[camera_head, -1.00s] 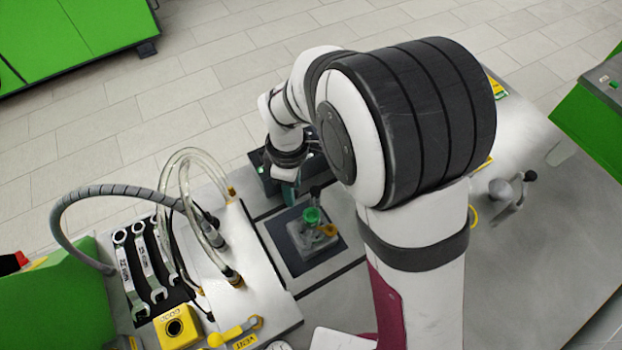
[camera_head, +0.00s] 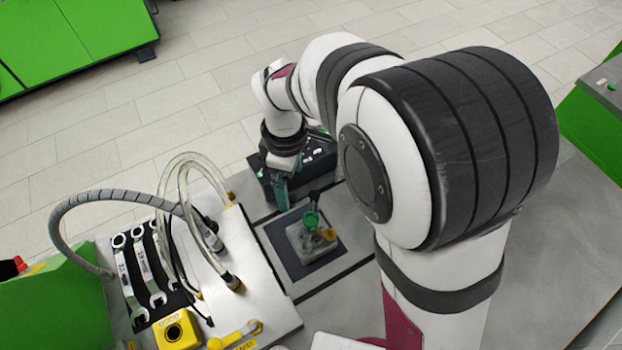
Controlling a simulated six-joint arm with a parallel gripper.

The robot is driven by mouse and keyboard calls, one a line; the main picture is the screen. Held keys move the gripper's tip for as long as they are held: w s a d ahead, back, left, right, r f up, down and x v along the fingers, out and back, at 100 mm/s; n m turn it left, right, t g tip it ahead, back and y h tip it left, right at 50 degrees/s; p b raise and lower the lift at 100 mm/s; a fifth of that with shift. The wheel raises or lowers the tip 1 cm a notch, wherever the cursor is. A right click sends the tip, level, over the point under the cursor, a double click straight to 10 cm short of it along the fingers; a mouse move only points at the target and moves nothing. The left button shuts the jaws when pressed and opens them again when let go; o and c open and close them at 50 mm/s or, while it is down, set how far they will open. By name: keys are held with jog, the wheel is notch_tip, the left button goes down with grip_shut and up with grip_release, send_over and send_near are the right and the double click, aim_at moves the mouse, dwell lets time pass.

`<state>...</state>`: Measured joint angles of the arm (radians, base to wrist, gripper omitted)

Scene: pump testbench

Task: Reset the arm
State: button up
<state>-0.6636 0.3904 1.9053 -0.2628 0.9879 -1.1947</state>
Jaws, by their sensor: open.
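My arm reaches over the bench from the lower right, and its large joint covers much of the right side. My gripper (camera_head: 281,190) points down over the bench, just behind and left of the pump part. It is open, with no object visible in it, though its fingertips are small and partly dark here. The pump part (camera_head: 311,232), grey with a green top and a yellow-brass piece, stands on a dark square pad (camera_head: 279,240) below and to the right of my gripper. It is apart from my gripper.
A dark box (camera_head: 258,180) stands behind my gripper.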

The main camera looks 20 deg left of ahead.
jog(key=shift+r, duration=0.8)
jog(key=s+d+r+m+y, duration=0.1)
jog(key=s+d+r+m, duration=0.35)
jog(key=d+m, duration=0.35)
jog(key=s+d+r+m, duration=0.3)
jog(key=s+d+m, duration=0.2)
jog(key=d+m, duration=0.35)
jog(key=s+d+f+m, duration=0.1)
jog(key=s+d+m, duration=0.2)
jog(key=s+m, duration=0.4)
jog(key=shift+y, duration=0.4)
